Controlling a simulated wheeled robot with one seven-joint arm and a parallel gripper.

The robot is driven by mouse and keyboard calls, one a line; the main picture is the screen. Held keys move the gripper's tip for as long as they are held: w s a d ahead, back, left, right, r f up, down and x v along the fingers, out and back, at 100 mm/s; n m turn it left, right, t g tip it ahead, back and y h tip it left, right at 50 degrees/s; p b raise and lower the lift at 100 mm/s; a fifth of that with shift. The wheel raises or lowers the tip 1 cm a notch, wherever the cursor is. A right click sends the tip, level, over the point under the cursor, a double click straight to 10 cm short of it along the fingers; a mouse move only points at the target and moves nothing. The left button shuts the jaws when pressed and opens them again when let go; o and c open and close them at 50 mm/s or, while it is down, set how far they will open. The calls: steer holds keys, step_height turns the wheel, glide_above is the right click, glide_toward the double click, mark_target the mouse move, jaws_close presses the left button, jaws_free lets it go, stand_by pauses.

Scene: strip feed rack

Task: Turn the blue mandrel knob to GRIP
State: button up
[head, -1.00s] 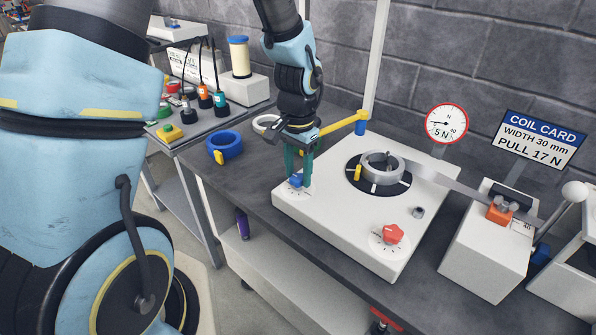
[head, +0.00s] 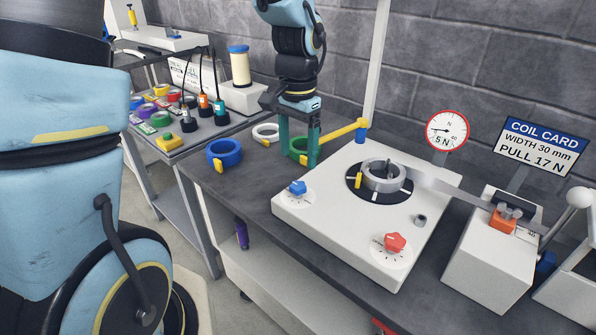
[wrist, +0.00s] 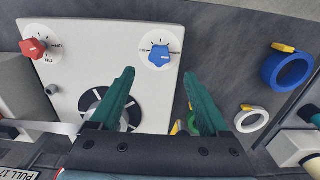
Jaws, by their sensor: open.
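The blue mandrel knob (head: 297,187) sits on a white dial at the left corner of the white machine plate (head: 330,225). It also shows in the wrist view (wrist: 160,55), beyond and between the fingertips, with small dial lettering too fine to read surely. My gripper (head: 299,160) has green fingers, open and empty, raised behind the knob and apart from it. The wrist view shows the two open fingers (wrist: 158,75) with nothing between them. The mandrel (head: 382,172) carries a grey strip coil on a black disc.
A red knob (head: 395,242) is at the plate's front. A yellow arm (head: 345,129) projects near my gripper. Blue (head: 224,152), white (head: 266,133) and green (head: 298,147) rings lie on the bench behind. A gauge (head: 447,130) and coil card (head: 541,147) stand right.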

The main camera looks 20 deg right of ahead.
steer(key=shift+r, duration=1.45)
steer(key=a+f+n+t, duration=0.1)
steer(key=a+n, duration=1)
steer(key=a, duration=1.5)
steer(key=shift+w+f+t, duration=0.3)
steer(key=shift+w+f, duration=0.05)
steer(key=shift+f, duration=0.5)
